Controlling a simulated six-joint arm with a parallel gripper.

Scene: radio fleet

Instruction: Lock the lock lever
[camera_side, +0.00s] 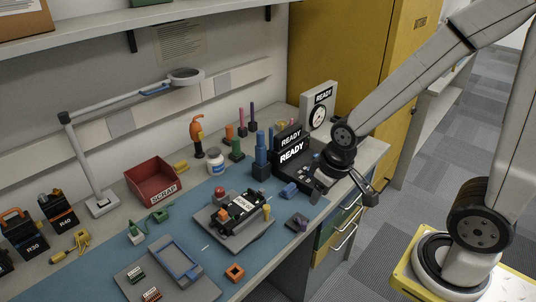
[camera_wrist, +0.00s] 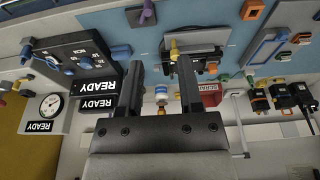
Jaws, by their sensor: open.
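I cannot tell for certain which part is the lock lever. A small yellow upright lever (camera_side: 267,212) stands at the right end of the grey fixture (camera_side: 243,244), which holds a black radio unit (camera_side: 236,211). The yellow lever also shows in the wrist view (camera_wrist: 174,48), beyond my fingers. My gripper (camera_side: 366,190) is at the right end of the bench, beside the black READY station (camera_side: 300,158), and apart from the fixture. In the wrist view my gripper (camera_wrist: 159,75) has its two fingers wide apart with nothing held between them.
A red scrap bin (camera_side: 153,184), a white bottle (camera_side: 216,162) and a lamp (camera_side: 102,204) stand toward the wall. A blue-framed tray (camera_side: 174,262) and an orange part (camera_side: 235,273) lie near the front. A gauge box (camera_side: 319,105) stands behind the READY station. Blue mat shows between the items.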

